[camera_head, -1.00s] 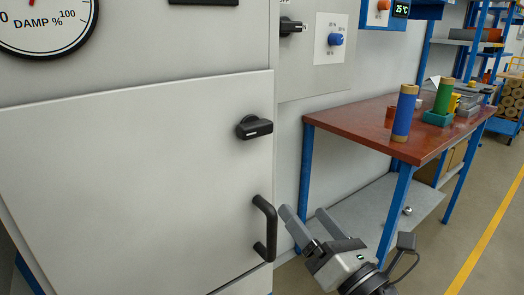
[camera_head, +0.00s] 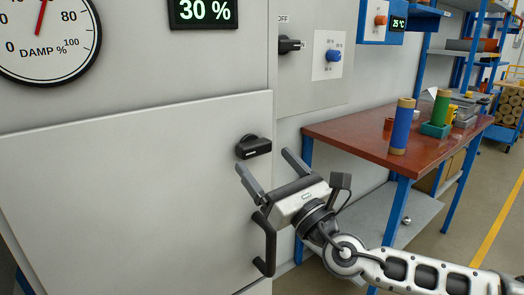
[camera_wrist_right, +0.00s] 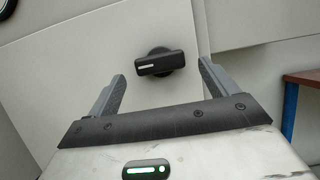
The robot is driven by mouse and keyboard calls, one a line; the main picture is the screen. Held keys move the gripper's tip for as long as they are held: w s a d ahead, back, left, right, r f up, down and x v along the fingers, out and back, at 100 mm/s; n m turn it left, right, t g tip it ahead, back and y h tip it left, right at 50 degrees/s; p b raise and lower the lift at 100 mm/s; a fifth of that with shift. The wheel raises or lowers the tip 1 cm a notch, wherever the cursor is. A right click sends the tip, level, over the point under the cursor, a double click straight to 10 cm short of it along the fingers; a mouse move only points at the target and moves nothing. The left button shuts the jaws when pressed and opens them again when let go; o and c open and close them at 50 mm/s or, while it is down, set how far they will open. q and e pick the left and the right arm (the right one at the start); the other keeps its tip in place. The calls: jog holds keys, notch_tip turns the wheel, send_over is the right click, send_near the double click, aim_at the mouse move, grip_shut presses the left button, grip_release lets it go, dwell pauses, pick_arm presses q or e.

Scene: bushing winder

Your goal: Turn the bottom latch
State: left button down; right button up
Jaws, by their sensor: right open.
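The black latch (camera_head: 253,147) is on the grey cabinet door (camera_head: 120,200), near its upper right corner, with its grip lying nearly level. In the right wrist view the latch (camera_wrist_right: 154,65) sits between and beyond my two fingertips, tilted slightly. My right gripper (camera_head: 264,157) is open and empty, just below and to the right of the latch in the head view. Its fingers point up toward it and do not appear to touch it. My left gripper is not in view.
A black door handle (camera_head: 267,245) stands out below my right gripper. A black switch (camera_head: 290,45) and a blue knob (camera_head: 333,56) are on the panel above right. A red-brown table (camera_head: 360,140) with a blue cylinder (camera_head: 401,127) stands at the right.

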jog(key=shift+x, duration=1.45)
jog(key=shift+s, duration=0.1)
jog(key=c, duration=1)
